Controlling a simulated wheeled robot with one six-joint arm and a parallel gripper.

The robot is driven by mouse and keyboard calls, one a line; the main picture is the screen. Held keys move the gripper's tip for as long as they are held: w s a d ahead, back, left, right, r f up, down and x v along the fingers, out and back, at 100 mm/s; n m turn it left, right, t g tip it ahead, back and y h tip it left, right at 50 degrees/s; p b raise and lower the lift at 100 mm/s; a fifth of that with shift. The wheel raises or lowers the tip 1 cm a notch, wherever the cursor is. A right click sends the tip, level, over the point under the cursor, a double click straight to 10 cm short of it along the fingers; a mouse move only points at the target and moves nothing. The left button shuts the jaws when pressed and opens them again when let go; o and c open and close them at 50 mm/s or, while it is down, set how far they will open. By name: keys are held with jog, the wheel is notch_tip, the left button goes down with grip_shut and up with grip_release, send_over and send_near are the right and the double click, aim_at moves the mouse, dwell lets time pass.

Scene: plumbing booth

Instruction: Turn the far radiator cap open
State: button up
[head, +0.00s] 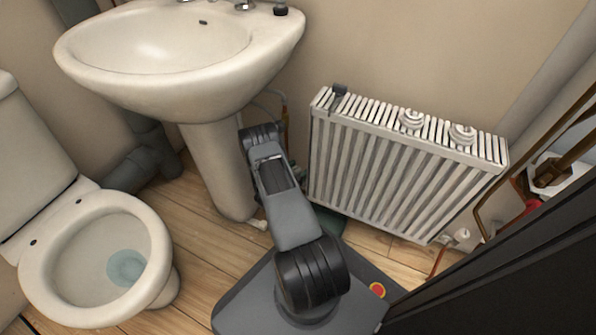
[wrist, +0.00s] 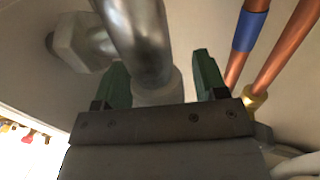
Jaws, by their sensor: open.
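The radiator (head: 400,170) stands against the wall on the right in the head view. Two white ribbed round caps sit on its top, a left cap (head: 412,120) and a right cap (head: 462,134). I cannot tell by sight which is the far one, or whether either is open. My gripper (wrist: 162,78) is open in the wrist view, its green fingers apart on either side of a grey metal pipe (wrist: 140,35). I cannot tell whether they touch it. In the head view my gripper is hidden, and my arm reaches toward the sink pedestal, away from the caps.
The sink (head: 180,50) overhangs at the upper left, with its pedestal (head: 215,170) beside my arm. A toilet (head: 100,260) stands at left. Copper pipes (wrist: 285,45) run close right of my gripper. A dark fitting (head: 339,92) sits on the radiator's left end.

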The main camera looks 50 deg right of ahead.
jog(key=c, duration=0.9)
jog(key=n+t+p, duration=0.1)
jog(key=t, duration=0.1)
jog(key=shift+r+n+t, duration=0.1)
jog(key=shift+n+t, duration=0.3)
jog(key=shift+c, duration=0.2)
jog(key=shift+w+n+t+y, duration=0.15)
jog(key=shift+n+t+y, duration=0.25)
jog(key=shift+n+t, duration=0.45)
jog(key=shift+w+n+t+y, duration=0.1)
jog(key=shift+n+t+y, duration=0.35)
jog(key=shift+t, duration=0.7)
jog(key=o, duration=0.9)
jog(key=shift+a, duration=0.1)
jog(key=shift+o, duration=0.2)
